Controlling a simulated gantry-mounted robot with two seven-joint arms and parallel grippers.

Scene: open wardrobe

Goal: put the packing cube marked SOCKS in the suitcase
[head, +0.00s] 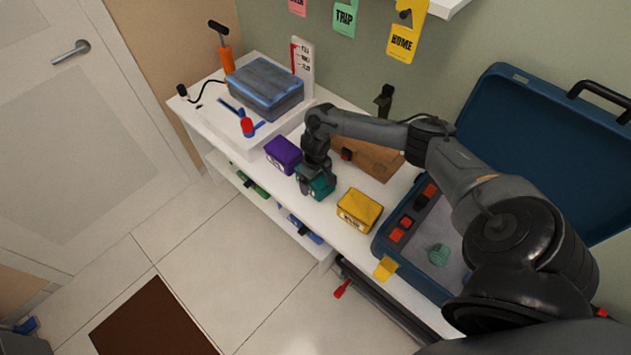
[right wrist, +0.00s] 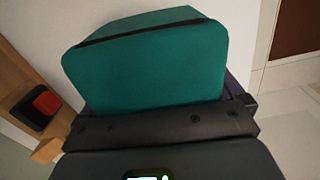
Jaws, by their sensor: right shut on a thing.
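Three packing cubes are along the white bench: a purple one (head: 283,154), a teal one (head: 318,183) and a yellow one (head: 360,210). Their labels are too small to read, so I cannot tell which says SOCKS. My right gripper (head: 315,178) points down and is shut on the teal cube, which also fills much of the right wrist view (right wrist: 150,65). I cannot tell whether the cube touches the bench. The blue suitcase (head: 378,243) lies open at the right, its lid (head: 535,135) tilted back; my right arm hides part of it. My left gripper is not in view.
The suitcase holds a green rolled item (head: 438,254) and red-and-black pieces (head: 411,215). A brown board (head: 368,157) lies behind the cubes. A lower shelf (head: 270,205) runs below; open floor lies in front.

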